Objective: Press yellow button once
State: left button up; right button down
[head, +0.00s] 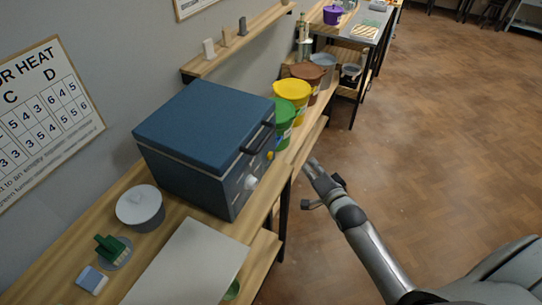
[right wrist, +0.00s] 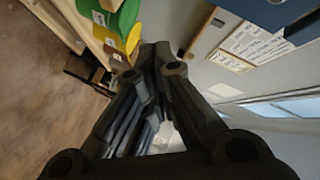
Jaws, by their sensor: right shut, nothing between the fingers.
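A blue box-shaped kiln (head: 205,128) with a dark handle stands on the wooden bench, its lid down. A small yellow button (head: 270,156) sits on its front face, above and to the right of a white knob (head: 251,182). My right gripper (head: 312,165) is shut and empty, to the right of the button and apart from it. In the right wrist view the closed fingers (right wrist: 157,55) point away from the camera, with part of the blue kiln (right wrist: 270,18) at upper right. The button cannot be made out there. My left gripper is not in view.
Green (head: 284,115), yellow (head: 293,93) and brown (head: 308,76) buckets stand on the bench beyond the kiln. The floor (head: 430,130) at right is clear.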

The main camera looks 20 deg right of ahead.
aim_at(270, 156)
jog(key=w+a+b, duration=0.2)
jog(key=w+a, duration=0.3)
jog(key=w, duration=0.1)
jog(key=shift+a, duration=0.2)
jog(key=shift+w+a+b, duration=0.3)
dwell(1.3)
jog(key=shift+w+a, duration=0.3)
jog(key=shift+w+a, duration=0.3)
dwell(0.8)
jog(key=shift+s+d, duration=0.1)
jog(key=shift+s+d+p, duration=0.45)
jog(key=shift+s+d, duration=0.05)
jog(key=shift+s, duration=0.05)
dwell(0.4)
